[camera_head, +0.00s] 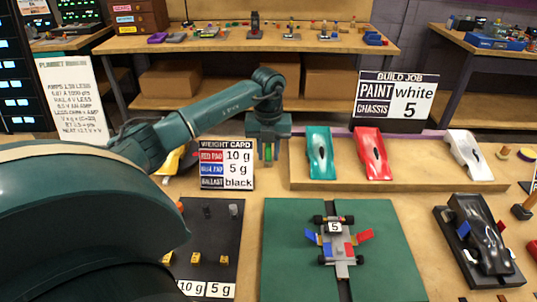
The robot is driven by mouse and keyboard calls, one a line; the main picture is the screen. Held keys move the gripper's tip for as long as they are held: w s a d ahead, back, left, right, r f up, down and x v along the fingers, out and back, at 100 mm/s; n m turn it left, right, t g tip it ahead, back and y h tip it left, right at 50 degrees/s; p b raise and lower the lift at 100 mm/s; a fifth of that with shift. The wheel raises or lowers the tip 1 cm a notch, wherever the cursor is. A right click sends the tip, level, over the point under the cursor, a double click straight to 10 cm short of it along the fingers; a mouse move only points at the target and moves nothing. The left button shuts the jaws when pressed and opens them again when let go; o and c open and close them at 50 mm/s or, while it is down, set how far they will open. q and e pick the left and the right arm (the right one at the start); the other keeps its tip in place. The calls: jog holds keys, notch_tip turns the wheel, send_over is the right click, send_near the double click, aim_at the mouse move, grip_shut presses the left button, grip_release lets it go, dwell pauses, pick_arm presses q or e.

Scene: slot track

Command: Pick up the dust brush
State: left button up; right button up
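I cannot clearly make out a dust brush. A small item with a tan, handle-like top and a dark base (522,211) stands at the right edge, partly cut off, and may be it. My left gripper (268,153) points down just right of the weight card, behind the green mat. A bit of bright green shows between its fingers; I cannot tell whether this is something held or part of the gripper. My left arm hides much of the left of the bench. My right gripper is out of view.
A grey car marked 5 (339,251) sits on the green mat (290,275). A black car (482,235) is on a stand at right. Teal (319,152), red (373,155) and white (465,155) bodies lie on a raised wooden shelf. The weight card (226,165) stands near my gripper.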

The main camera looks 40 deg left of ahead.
pick_arm(q)
grip_shut()
jog(key=shift+r, duration=0.1)
